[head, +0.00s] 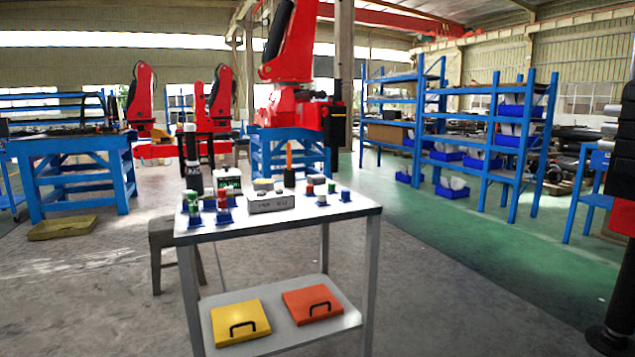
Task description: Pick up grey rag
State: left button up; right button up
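I cannot make out a grey rag for certain. A white-topped metal table (345,210) stands in front of me with many small items on it. A light grey block-like box (271,203) with dark lettering sits at the middle of its top. A small pale yellowish item (262,184) lies just behind this box, with a small greyish item beside it, too small to identify. Neither of my grippers shows in the head view.
The tabletop holds a tall black bottle (193,165), a green-and-white container (229,180) and several small coloured pieces in blue holders. The lower shelf (272,305) carries a yellow case (240,321) and an orange case (312,304). A stool (163,238) stands left.

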aim_at(316, 180)
jog(key=i+l+u, duration=1)
jog(key=l+u, duration=0.15)
jog(key=l, duration=0.4)
jog(key=i+l+u, duration=0.2)
jog(key=l+u, duration=0.3)
jog(key=l, duration=0.45)
jog(key=l+u, duration=0.5)
jog(key=l, duration=0.5)
jog(key=k+l+u, duration=0.2)
jog(key=l+u, duration=0.3)
jog(key=l, duration=0.5)
